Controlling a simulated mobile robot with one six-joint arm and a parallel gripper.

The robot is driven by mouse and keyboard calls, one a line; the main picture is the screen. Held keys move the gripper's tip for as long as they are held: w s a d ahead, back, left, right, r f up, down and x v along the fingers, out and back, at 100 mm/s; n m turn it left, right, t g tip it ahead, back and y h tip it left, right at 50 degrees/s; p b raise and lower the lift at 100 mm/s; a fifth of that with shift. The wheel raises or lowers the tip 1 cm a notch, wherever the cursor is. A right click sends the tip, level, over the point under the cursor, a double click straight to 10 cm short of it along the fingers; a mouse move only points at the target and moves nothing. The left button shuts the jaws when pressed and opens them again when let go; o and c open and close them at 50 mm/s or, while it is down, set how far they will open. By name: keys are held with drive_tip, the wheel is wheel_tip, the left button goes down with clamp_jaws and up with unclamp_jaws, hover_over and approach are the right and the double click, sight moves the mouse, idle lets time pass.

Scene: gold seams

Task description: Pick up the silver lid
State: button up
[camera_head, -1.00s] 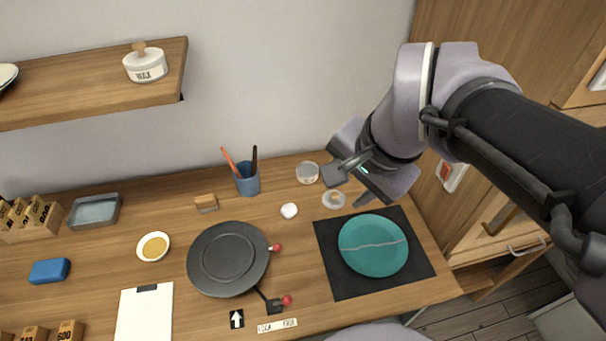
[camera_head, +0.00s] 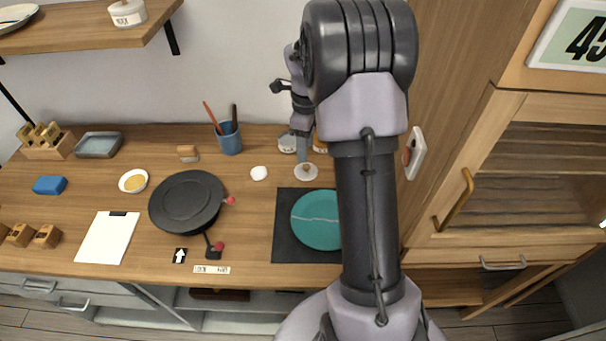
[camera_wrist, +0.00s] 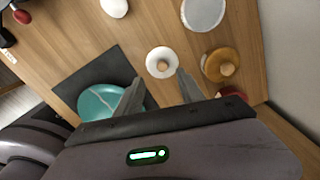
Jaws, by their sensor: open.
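A small pale round lid with a wooden knob (camera_head: 306,171) lies on the counter behind the dark mat; I take it as the silver lid. It also shows in the wrist view (camera_wrist: 151,62), just beyond my fingertips and near the gap between them. My gripper (camera_wrist: 158,80) is open and empty, with one finger to each side below the lid. In the head view my gripper (camera_head: 303,152) points down close behind the lid, partly hidden by my arm. A round pot with a silver-grey top (camera_wrist: 203,12) stands nearby.
An amber-topped pot with a wooden knob (camera_wrist: 214,56) stands right of the lid, with a red-topped thing (camera_wrist: 232,92) beside it. A teal plate (camera_head: 316,219) with a pale seam lies on the dark mat (camera_head: 286,249). A blue cup (camera_head: 229,142) holds tools.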

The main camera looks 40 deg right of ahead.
sight(306, 166)
drive_tip(key=f+b, duration=0.1)
drive_tip(key=f, duration=0.2)
drive_tip(key=f+b, duration=0.2)
drive_tip(key=f, duration=0.2)
drive_tip(key=shift+w+d+f, duration=0.1)
drive_tip(key=shift+d+f, duration=0.1)
drive_tip(key=shift+f, duration=0.1)
drive_tip(key=shift+r, duration=0.2)
clamp_jaws()
